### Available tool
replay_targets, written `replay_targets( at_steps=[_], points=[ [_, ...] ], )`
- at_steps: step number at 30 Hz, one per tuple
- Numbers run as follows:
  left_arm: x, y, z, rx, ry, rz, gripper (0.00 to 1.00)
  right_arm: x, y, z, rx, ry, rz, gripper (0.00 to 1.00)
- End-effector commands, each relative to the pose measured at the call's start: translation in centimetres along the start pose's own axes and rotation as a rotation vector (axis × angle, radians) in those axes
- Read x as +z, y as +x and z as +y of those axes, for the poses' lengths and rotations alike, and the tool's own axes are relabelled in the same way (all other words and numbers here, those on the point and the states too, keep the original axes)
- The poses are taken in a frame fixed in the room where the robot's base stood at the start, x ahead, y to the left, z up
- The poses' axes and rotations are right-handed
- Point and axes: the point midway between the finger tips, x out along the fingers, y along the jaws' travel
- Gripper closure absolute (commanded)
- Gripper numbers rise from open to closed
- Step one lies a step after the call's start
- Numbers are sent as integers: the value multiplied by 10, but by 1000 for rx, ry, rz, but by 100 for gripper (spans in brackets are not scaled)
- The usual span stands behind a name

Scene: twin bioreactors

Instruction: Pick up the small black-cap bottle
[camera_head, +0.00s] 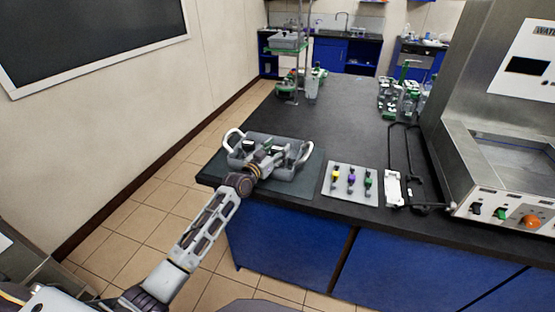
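A grey tray (233,158) with two white loop handles sits on a dark mat at the near left corner of the bench. A small item with a dark top (249,143) shows in the tray, and it may be the black-cap bottle; it is too small to be sure. A small green-topped item (267,143) is beside it. My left gripper (272,160) reaches over the tray from the lower left, close to these items. Its fingers are small and blend with the tray, so I cannot tell whether they are open or hold anything. My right gripper is out of view.
Right of the tray is a light rack (349,196) with yellow, purple and green-topped pieces. Beyond it are a white device (393,188), a black wire frame (416,180) and a steel water bath (500,150). Glassware (402,97) stands farther back. The bench middle (345,125) is clear.

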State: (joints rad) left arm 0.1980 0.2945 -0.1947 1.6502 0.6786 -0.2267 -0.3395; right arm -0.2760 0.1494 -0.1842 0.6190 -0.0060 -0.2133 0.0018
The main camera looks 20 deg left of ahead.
Motion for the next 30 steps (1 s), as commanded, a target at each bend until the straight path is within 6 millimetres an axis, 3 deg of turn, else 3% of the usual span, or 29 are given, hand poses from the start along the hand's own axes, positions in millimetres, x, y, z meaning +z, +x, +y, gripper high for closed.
replay_targets(
  at_steps=[1, 8, 20, 30],
  points=[
    [0, 0, 0, 0, 0, 0, 54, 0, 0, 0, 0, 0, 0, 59],
    [0, 0, 0, 0, 0, 0, 83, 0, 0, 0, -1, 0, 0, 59],
    [-7, 0, 0, 0, 1, 3, 83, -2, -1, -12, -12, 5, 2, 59],
    [-48, 0, 0, 0, 0, 5, 83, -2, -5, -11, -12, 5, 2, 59]
  ],
)
